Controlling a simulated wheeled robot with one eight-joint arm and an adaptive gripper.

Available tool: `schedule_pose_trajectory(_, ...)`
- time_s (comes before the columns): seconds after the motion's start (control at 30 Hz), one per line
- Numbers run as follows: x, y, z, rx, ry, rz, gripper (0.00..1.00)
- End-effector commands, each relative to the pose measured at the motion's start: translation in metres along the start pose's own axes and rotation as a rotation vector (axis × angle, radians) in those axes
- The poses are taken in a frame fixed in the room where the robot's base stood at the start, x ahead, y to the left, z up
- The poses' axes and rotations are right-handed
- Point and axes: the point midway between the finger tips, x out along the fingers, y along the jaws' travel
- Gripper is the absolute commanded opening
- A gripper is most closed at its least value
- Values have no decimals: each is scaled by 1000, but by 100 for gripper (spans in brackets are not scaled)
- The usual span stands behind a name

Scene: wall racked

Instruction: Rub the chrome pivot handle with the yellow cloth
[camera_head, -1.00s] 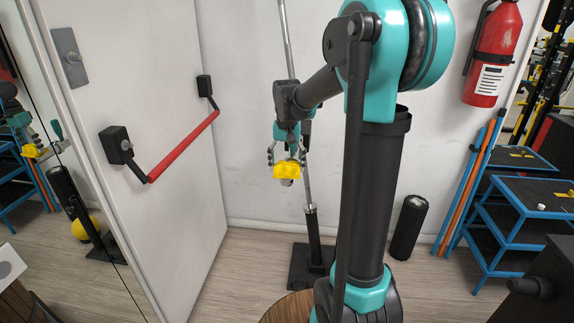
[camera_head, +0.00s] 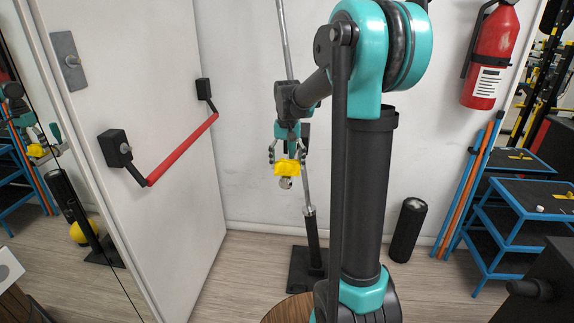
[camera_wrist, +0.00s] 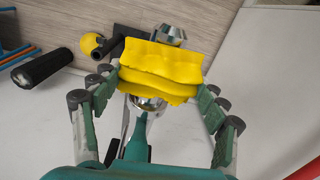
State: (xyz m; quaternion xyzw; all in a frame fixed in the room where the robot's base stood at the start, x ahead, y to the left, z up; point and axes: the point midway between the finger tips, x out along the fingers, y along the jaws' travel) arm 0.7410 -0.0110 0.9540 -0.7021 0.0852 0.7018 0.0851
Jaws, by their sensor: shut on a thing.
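The yellow cloth (camera_head: 286,168) is a thick, folded pad held between the fingers of my gripper (camera_head: 287,158), in front of the white wall. It also shows in the wrist view (camera_wrist: 160,70), where my gripper (camera_wrist: 160,82) is shut on it from both sides. A chrome piece, seemingly the pivot handle (camera_head: 286,183), shows just below the cloth. In the wrist view chrome shows beyond the cloth (camera_wrist: 170,35) and on the near side of it; the cloth hides the middle. Whether the cloth presses on the chrome I cannot tell.
A slanted steel bar (camera_head: 307,185) stands close behind my gripper on a black base (camera_head: 303,268). A white door with a red push bar (camera_head: 182,150) is at left. A black roller (camera_head: 407,230), fire extinguisher (camera_head: 490,55) and blue shelf cart (camera_head: 520,215) are at right.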

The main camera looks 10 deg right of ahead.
Motion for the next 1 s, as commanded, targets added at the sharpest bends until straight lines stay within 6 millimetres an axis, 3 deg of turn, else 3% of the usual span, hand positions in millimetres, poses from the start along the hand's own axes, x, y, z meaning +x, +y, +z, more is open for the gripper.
schedule_pose_trajectory(0.23, 2, 1, -12, 0, 0, 0, 44)
schedule_pose_trajectory(1.0, -8, 2, -16, 0, 0, 0, 44)
